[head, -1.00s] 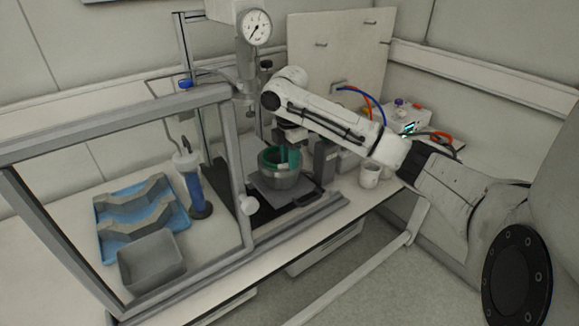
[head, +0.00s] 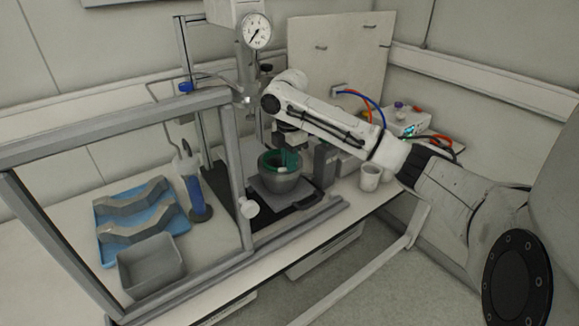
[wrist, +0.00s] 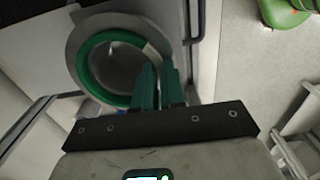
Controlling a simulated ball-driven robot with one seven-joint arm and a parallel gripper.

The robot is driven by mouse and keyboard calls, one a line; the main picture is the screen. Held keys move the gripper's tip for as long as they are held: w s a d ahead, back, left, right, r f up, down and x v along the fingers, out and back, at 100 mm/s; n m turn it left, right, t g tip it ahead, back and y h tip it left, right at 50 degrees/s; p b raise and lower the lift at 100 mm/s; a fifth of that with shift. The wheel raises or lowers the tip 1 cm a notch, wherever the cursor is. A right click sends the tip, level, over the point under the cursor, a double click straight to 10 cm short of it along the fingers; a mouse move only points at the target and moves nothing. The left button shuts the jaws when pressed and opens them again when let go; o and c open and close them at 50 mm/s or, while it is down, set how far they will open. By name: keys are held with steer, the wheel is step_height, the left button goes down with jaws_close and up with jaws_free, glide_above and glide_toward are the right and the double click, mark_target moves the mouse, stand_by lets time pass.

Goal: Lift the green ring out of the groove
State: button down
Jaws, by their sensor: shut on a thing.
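The green ring (wrist: 88,72) lies along the rim of a round grey vessel (wrist: 72,48), and it also shows in the head view (head: 268,159). A pale section breaks the green near the upper right in the wrist view. My gripper (wrist: 158,70) has dark green fingers, pointing down at the ring's right side and shut on the ring. The fingers hide the ring's lower right part, so the exact contact is not visible. In the head view the vessel (head: 281,184) stands upright on a dark plate under my arm. I cannot tell whether the ring is clear of the groove.
A metal frame (head: 232,170) and a stand with a pressure gauge (head: 256,31) rise beside the vessel. A white cup (head: 370,178) stands right of the vessel.

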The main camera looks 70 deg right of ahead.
step_height(320, 180, up, 7)
steer(key=p, duration=0.6)
steer(key=shift+r, duration=0.1)
